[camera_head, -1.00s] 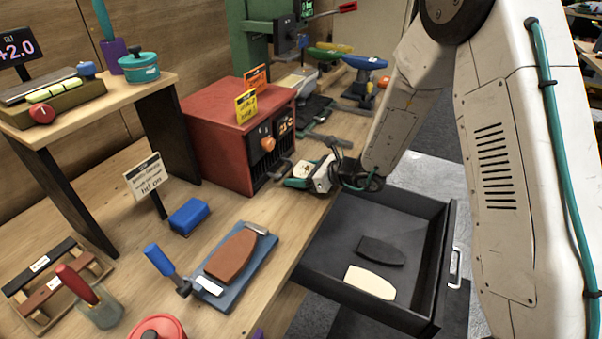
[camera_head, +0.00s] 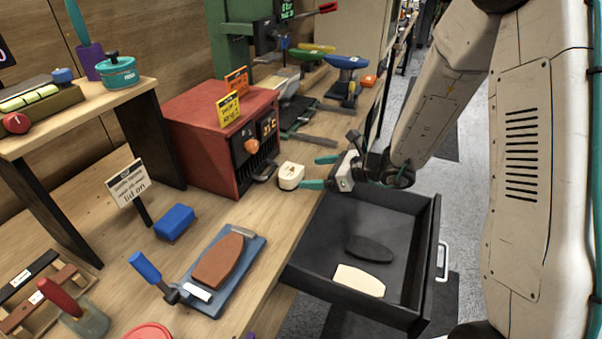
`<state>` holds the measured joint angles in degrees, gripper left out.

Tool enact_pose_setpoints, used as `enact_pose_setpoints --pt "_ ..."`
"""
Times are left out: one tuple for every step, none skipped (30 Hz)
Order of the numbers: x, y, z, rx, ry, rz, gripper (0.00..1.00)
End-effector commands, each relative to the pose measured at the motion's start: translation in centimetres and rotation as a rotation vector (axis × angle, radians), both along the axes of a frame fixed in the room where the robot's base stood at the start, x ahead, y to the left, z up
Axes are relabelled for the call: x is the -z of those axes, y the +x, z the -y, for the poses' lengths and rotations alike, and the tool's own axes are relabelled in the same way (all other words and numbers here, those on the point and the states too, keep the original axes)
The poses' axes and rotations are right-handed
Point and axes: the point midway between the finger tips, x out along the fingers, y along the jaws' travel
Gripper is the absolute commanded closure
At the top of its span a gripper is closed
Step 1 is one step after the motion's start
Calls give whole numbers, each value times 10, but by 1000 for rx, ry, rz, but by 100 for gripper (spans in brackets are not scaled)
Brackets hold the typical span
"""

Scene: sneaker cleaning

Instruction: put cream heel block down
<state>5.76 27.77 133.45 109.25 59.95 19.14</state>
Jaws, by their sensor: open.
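The cream heel block (camera_head: 291,176) sits on the wooden bench top, in front of the red box and near the bench's edge. It is small and pale with a dark mark on top. My gripper (camera_head: 319,172) is just to the right of the block. Its two teal fingers are spread apart and empty, pointing left toward the block. A small gap shows between the fingers and the block.
The red box (camera_head: 205,130) stands behind the block. An open dark drawer (camera_head: 325,225) below the bench edge holds a cream sole piece (camera_head: 359,281) and a dark one (camera_head: 370,248). A blue tray (camera_head: 238,278) with a brown sole lies in front.

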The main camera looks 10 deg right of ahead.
Motion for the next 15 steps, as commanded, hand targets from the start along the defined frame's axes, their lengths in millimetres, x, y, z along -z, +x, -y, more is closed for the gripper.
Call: enact_pose_setpoints --pt "-3 -3 6 3 0 2 13" --pt "-4 -5 8 2 0 0 13" --pt "-5 -7 11 2 0 0 13" --pt "-6 -8 13 2 0 0 13" --pt "-6 -9 14 2 0 0 13" --pt "-7 -9 15 2 0 0 13" --pt "-7 -10 15 1 0 0 13" --pt "-7 -10 15 1 0 0 13" --pt "-7 -10 15 0 0 -1 13" --pt "-8 -10 15 0 -1 -1 13" --pt "-8 -11 15 -3 -1 2 13" --pt "-11 -12 14 -13 -5 8 13" --pt "-14 -14 12 -27 -10 17 13" --pt "-20 -16 10 -48 -19 32 13" --pt "-29 -22 6 -86 -35 58 13"
